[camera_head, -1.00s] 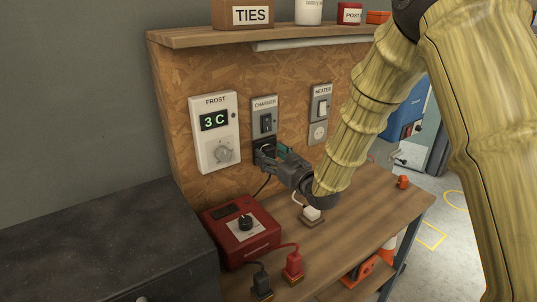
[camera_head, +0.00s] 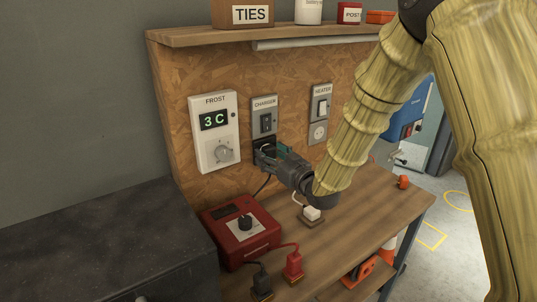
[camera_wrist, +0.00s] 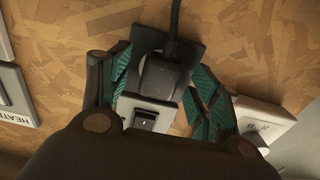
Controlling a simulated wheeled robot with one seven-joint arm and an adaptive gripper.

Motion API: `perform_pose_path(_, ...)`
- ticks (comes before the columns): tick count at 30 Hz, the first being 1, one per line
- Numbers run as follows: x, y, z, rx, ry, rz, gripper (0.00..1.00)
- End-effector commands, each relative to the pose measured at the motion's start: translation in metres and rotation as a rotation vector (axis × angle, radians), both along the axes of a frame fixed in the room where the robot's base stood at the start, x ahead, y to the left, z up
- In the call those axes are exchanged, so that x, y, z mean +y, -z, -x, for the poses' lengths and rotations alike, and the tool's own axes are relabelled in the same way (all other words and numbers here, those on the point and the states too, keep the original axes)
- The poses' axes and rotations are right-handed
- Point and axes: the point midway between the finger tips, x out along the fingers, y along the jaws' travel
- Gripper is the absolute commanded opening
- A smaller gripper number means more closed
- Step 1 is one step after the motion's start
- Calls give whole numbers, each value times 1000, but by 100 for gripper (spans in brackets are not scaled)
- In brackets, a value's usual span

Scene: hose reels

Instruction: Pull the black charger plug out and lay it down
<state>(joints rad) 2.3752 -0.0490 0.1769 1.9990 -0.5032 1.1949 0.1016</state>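The black charger plug (camera_wrist: 165,76) sits in the dark socket (camera_wrist: 140,40) below the CHARGER switch panel (camera_head: 264,106), its black cord leading away. In the wrist view the panel's switch (camera_wrist: 145,121) shows just below the plug. My gripper (camera_head: 268,152) is at the socket, its teal-padded fingers on either side of the plug. In the wrist view my gripper (camera_wrist: 163,85) looks open, with a gap between the left pad and the plug. The right pad is close to the plug; contact cannot be told. In the head view my fingers mostly hide the plug.
The FROST thermostat (camera_head: 215,132) is left of the panel, the HEATER switch and socket (camera_head: 320,113) right. A red charger box (camera_head: 240,231) with red and black clamps stands on the bench (camera_head: 365,215). A white plug (camera_head: 311,212) lies below my gripper.

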Motion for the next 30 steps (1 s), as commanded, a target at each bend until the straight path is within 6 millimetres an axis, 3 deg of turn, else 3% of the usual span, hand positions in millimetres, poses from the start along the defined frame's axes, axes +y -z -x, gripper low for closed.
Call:
perform_pose_path(1, 0, 0, 0, 0, 0, 0, 53)
perform_pose_path(10, 0, 0, 0, 0, 0, 0, 0)
perform_pose_path(30, -11, 0, 13, -1, 1, 1, 0)
